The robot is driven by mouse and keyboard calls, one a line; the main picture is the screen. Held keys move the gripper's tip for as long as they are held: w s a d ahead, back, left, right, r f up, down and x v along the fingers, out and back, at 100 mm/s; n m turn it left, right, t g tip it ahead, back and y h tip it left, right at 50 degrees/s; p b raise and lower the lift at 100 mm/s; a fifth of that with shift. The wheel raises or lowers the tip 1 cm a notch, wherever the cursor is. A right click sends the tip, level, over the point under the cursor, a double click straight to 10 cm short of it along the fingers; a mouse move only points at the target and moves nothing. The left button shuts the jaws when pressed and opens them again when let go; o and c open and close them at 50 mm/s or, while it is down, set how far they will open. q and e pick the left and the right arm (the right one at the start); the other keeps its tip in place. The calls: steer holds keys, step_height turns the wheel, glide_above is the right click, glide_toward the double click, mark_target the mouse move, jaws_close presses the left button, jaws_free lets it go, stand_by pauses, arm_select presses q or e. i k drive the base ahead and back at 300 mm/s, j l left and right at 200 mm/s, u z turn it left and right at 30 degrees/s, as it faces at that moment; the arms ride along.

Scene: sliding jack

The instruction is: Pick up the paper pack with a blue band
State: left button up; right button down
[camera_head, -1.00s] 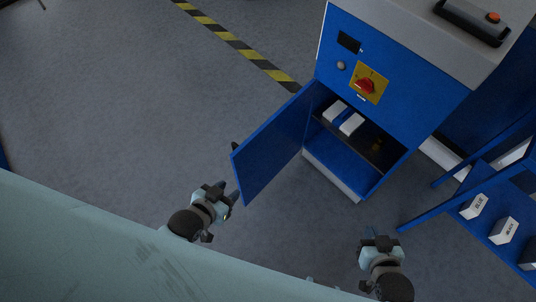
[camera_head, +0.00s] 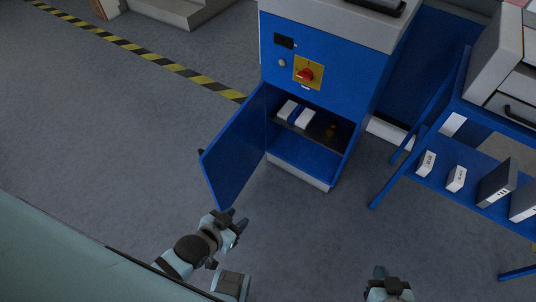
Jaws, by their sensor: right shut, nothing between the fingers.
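A white paper pack with a blue band (camera_head: 296,114) lies on the dark shelf inside the open blue cabinet. Its white ends show on either side of the blue stripe. My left gripper (camera_head: 236,217) is just below the lower edge of the open cabinet door in the picture, apart from the pack. Its two dark fingers look spread, with nothing seen between them. My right gripper (camera_head: 380,271) is shut and empty at the bottom of the picture, below and right of the cabinet. Most of its arm is out of frame.
The open blue door (camera_head: 233,152) stands out to the left of the cabinet. A small brownish object (camera_head: 331,130) is on the shelf right of the pack. A red switch (camera_head: 306,74) is on the cabinet front. A blue rack (camera_head: 430,184) with boxes stands right. Floor between is clear.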

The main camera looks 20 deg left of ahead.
mark_target(296, 114)
steer(key=j+z, duration=0.25)
steer(key=z, duration=0.2)
steer(key=j+z, duration=0.25)
steer(key=z, duration=0.2)
steer(key=k+j, duration=0.1)
steer(key=j, duration=0.7)
steer(key=k+j, duration=0.1)
steer(key=j, duration=0.75)
steer(key=k+j, duration=0.1)
steer(key=j, duration=0.7)
steer(key=k+j, duration=0.1)
steer(key=j, duration=1.25)
steer(key=i+j+z, duration=0.1)
steer(key=j, duration=0.35)
steer(key=i+j+z, duration=0.1)
steer(key=j, duration=0.25)
steer(key=i+j+z, duration=0.1)
steer(key=j, duration=0.25)
steer(key=i+j+z, duration=0.1)
steer(key=j, duration=0.25)
